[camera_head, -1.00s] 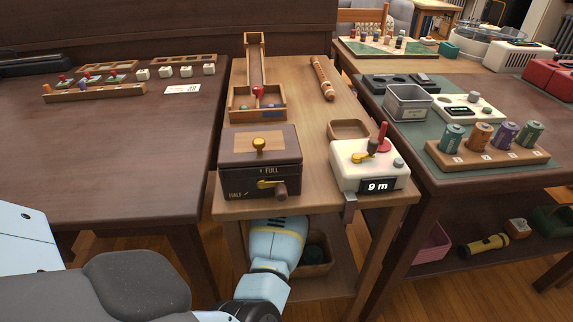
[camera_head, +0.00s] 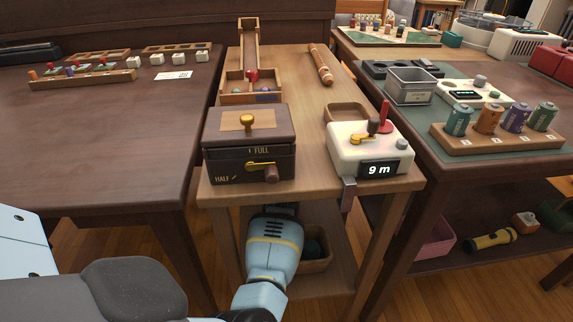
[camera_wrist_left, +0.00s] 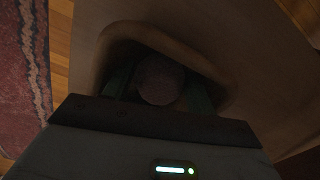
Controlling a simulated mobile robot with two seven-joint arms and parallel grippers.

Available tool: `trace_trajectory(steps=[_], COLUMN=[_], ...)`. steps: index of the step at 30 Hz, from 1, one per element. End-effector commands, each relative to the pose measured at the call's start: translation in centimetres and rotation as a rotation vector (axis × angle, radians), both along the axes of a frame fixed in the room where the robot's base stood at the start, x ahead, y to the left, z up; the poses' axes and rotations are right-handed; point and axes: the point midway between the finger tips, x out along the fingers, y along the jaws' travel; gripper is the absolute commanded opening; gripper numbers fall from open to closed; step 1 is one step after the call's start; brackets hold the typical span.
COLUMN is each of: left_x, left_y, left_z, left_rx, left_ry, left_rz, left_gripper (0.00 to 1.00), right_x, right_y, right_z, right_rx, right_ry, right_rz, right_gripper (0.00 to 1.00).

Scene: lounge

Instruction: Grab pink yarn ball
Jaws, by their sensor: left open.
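A dull pinkish ball (camera_wrist_left: 160,82), dim in the shadow, lies in a wooden bowl (camera_wrist_left: 228,72) in the left wrist view. My left gripper (camera_wrist_left: 158,90) is open there, with one dark finger on each side of the ball. I cannot tell whether the fingers touch it. In the head view my left arm reaches under the small table's top, and its fingertips are hidden. The wooden bowl (camera_head: 317,266) shows on the lower shelf beside my arm, with a dark green ball (camera_head: 312,247) in it. The pink ball is hidden there. My right gripper is out of view.
The small table's top (camera_head: 306,190) overhangs my arm, with its legs close on both sides. A dark box (camera_head: 250,160) with a crank and a white device (camera_head: 345,160) reading "9 m" stand on its front edge. A clamp (camera_head: 348,194) hangs from that edge.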

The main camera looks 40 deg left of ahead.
Motion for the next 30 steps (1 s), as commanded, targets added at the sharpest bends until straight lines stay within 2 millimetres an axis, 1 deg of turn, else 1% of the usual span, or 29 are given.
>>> trace_trajectory(steps=[4, 5, 11, 19, 23, 30], left_x=[0.1, 0.1, 0.0, 0.0, 0.1, 0.2], left_y=[0.0, 0.0, 0.0, 0.0, 0.1, 0.1], left_z=[0.2, 0.2, 0.2, 0.5, 2.0, 6.8], left_rx=[0.000, 0.000, 0.000, 0.001, 0.002, 0.002], left_ry=[-0.002, -0.002, -0.001, -0.003, -0.004, -0.008], left_rz=[0.000, 0.000, 0.000, 0.000, 0.000, 0.000], left_gripper=[0.56, 0.55, 0.29, 0.28, 0.28, 0.28], right_x=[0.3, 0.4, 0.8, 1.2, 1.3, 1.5], right_y=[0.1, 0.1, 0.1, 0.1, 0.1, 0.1], right_z=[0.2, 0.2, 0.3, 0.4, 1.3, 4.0], right_rx=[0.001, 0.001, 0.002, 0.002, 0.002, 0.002], right_ry=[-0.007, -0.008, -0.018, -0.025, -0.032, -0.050], right_rz=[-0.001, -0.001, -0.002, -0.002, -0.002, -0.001], right_gripper=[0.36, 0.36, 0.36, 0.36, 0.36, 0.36])
